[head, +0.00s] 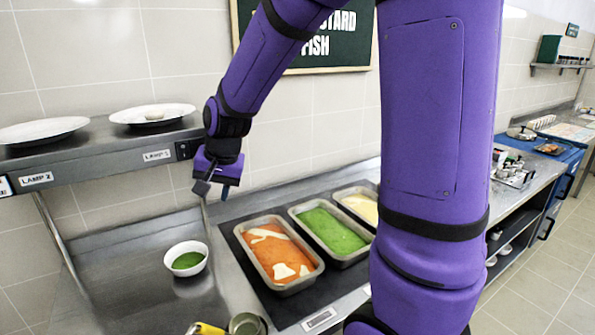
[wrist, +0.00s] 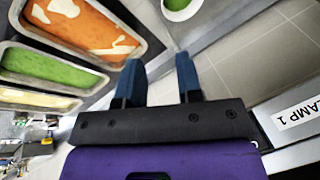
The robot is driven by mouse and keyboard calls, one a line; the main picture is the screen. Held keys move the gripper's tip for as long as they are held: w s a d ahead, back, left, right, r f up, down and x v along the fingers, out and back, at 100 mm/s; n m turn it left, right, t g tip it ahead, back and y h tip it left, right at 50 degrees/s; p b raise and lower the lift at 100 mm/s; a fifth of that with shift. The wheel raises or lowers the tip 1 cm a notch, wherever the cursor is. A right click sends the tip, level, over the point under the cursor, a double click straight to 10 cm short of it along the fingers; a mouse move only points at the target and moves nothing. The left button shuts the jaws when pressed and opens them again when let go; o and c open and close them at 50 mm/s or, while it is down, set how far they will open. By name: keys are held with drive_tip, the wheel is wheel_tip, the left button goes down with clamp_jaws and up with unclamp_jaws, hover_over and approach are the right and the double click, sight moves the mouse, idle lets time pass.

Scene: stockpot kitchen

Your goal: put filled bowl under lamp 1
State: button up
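A white bowl (head: 190,271) with green food in it stands upright on the steel counter, left of the food pans. Its edge also shows at the top of the wrist view (wrist: 182,17). The label LAMP 1 (head: 157,156) is on the right end of the raised steel shelf (head: 100,150); it also shows at the right of the wrist view (wrist: 297,114). The label LAMP 2 (head: 36,179) is further left. My gripper (head: 212,190) is up beside the shelf's right end, above and apart from the bowl. Its two blue fingers (wrist: 158,85) are apart with nothing between them.
An orange pan (head: 297,283), a green pan (head: 345,258) and a pale yellow pan (head: 371,222) sit right of the bowl. Two white plates lie on the shelf. A yellow-handled item (head: 205,329) and a round container (head: 247,325) are at the front edge. Counter left of the bowl is clear.

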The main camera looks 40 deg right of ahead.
drive_tip(key=s+d+r+n, duration=0.1)
drive_tip(key=s+r+n, duration=0.2)
drive_tip(key=s, duration=0.9)
drive_tip(key=s+d+r+n+t+h, duration=0.1)
drive_tip(key=s+r+n, duration=0.3)
drive_tip(key=s+r, duration=0.5)
drive_tip(key=s, duration=0.3)
drive_tip(key=shift+s+d, duration=0.15)
drive_tip(key=shift+d, duration=0.05)
drive_tip(key=shift+c, duration=0.5)
idle(0.4)
